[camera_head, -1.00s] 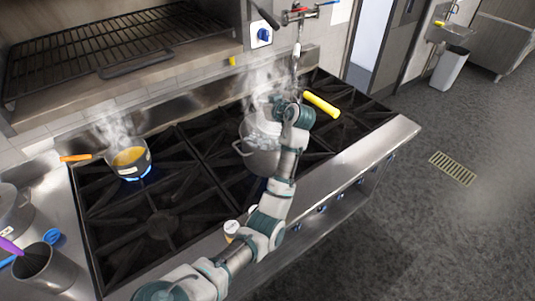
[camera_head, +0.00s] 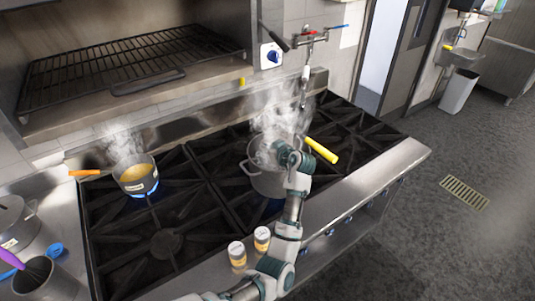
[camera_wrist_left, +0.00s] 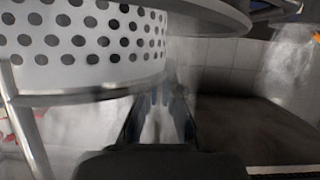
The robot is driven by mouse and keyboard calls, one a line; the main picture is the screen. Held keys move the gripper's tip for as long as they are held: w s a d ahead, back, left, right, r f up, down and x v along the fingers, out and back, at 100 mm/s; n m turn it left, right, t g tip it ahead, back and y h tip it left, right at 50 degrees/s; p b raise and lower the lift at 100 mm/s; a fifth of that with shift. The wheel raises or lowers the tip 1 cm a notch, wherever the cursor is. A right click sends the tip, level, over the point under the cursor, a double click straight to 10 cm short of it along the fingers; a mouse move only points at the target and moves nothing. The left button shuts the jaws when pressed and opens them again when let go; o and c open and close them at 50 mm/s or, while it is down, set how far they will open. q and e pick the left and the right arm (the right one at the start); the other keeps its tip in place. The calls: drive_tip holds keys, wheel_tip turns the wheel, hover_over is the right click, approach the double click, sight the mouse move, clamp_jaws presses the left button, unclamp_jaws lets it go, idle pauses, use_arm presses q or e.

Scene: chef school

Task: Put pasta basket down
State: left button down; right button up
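The pasta basket's perforated metal wall (camera_wrist_left: 85,42) fills the upper left of the left wrist view. A yellow handle (camera_head: 321,150), which seems to be the basket's, sticks out right of my wrist in the head view. My left gripper (camera_wrist_left: 160,105) is beside the basket wall, fingers close together, and appears shut on the basket; the exact contact is unclear. In the head view my left arm reaches over the large steaming metal pot (camera_head: 262,182), and the wrist and steam hide the gripper and basket body. My right gripper is not in view.
A small saucepan (camera_head: 138,186) with yellow contents and an orange handle steams over a blue flame at left. Two small jars (camera_head: 237,254) stand at the stove's front edge. A wall tap (camera_head: 305,40) hangs behind the pot. Burner grates right of the pot are clear.

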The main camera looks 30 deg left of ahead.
use_arm(q)
drive_tip(key=f, duration=0.3)
drive_tip(key=shift+a+f+b, duration=0.3)
drive_tip(key=shift+f, duration=0.05)
drive_tip(key=c, duration=1.8)
unclamp_jaws()
drive_tip(key=shift+d, duration=0.1)
drive_tip(key=o, duration=0.5)
drive_tip(key=shift+a, duration=0.2)
approach(265, 155)
drive_tip(key=r, duration=0.1)
drive_tip(key=s+d+r, duration=0.1)
drive_tip(key=shift+d+r, duration=0.3)
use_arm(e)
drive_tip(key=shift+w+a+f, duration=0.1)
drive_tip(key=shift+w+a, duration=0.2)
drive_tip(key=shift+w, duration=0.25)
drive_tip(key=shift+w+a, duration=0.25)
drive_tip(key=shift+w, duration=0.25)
